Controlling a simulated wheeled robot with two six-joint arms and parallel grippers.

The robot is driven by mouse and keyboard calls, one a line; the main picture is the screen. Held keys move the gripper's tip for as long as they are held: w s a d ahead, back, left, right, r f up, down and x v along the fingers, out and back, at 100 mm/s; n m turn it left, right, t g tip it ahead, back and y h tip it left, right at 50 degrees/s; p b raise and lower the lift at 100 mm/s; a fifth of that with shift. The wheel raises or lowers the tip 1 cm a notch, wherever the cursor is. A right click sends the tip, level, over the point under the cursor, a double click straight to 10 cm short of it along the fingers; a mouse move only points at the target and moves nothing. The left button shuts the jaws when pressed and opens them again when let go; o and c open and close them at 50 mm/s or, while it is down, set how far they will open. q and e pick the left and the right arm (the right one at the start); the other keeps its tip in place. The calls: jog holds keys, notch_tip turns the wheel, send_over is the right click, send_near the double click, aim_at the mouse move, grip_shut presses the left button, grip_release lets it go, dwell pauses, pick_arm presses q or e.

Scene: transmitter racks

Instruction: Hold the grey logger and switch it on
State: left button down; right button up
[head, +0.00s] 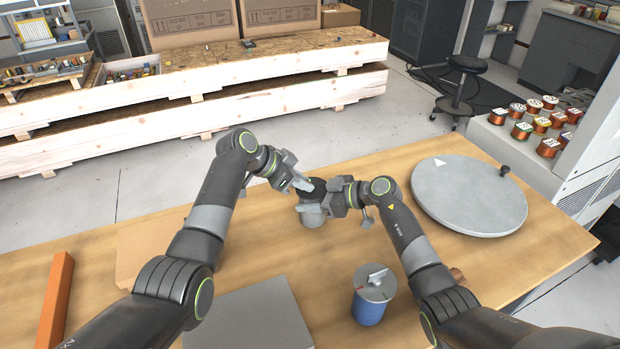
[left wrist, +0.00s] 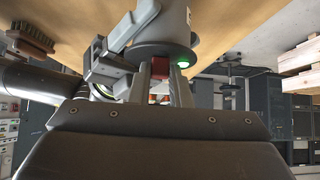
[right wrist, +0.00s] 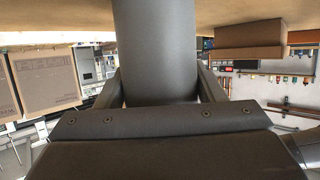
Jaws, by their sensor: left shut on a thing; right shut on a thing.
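The grey logger (head: 312,216) is an upright cylinder with a dark top, at the middle of the table's far part. My right gripper (head: 336,196) is shut around its side; the grey body also fills the space between the fingers in the right wrist view (right wrist: 155,50). My left gripper (head: 304,185) is at its top. In the left wrist view the left fingers (left wrist: 160,82) are shut on a small red switch (left wrist: 160,68) on the logger's dark end. A green light (left wrist: 183,64) glows beside the switch. The logger's underside is hidden.
A blue canister (head: 368,306) with a grey lever top stands nearer me. A round grey disc (head: 468,195) with a dark knob lies at right. A grey plate (head: 250,320) and an orange bar (head: 55,300) lie at left. Bare table surrounds the logger's near side.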

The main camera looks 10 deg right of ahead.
pick_arm(q)
jog(key=shift+a, duration=0.4)
pick_arm(e)
jog(key=shift+d, duration=0.15)
pick_arm(q)
jog(key=c, duration=1.6)
grip_release()
jog(key=shift+s+r, duration=0.1)
jog(key=shift+a+r, duration=0.2)
jog(key=v, duration=1.1)
jog(key=shift+a, duration=0.1)
